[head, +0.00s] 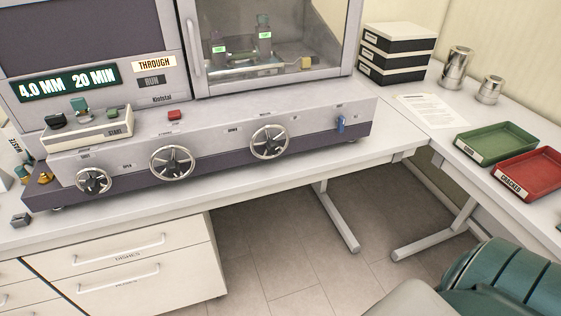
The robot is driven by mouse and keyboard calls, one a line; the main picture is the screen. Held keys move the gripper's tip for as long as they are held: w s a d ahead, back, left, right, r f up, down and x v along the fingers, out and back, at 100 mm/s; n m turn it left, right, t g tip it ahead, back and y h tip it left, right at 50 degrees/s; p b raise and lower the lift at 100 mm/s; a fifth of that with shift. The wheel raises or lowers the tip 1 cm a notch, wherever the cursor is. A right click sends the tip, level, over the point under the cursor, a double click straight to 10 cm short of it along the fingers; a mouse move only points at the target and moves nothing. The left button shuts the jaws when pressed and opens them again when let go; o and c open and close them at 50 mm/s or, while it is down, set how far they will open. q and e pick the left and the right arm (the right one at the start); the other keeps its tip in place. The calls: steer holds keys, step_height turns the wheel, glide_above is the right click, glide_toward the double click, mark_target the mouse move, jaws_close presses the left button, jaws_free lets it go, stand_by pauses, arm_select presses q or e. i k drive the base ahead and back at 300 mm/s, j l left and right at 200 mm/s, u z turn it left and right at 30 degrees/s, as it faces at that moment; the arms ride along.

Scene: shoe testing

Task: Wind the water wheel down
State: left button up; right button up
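Three spoked metal handwheels sit on the front of the machine (215,135): a small left wheel (93,181), a larger middle wheel (171,162) and a right wheel (269,142). The small labels near them are too blurred to tell which is the water wheel. A green display (67,85) reads "4.0 MM 20 MIN". A lit panel (154,65) reads "THROUGH", and the "RUN" panel (151,80) below it is dark. A glass-fronted chamber (265,45) holds small green-labelled items. Neither of my grippers is in view.
A red button (174,115) and a blue lever (341,124) are on the machine. A white tray (88,135) with small items is at left. A green tray (508,142) and a red tray (530,174) lie on the right table. A teal ribbed shape (508,283) fills the lower right.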

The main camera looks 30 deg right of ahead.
mark_target(272, 146)
steer(key=k+z, duration=0.1)
steer(key=z, duration=0.25)
steer(key=k+z, duration=0.1)
steer(key=z, duration=0.6)
steer(key=k+l, duration=0.05)
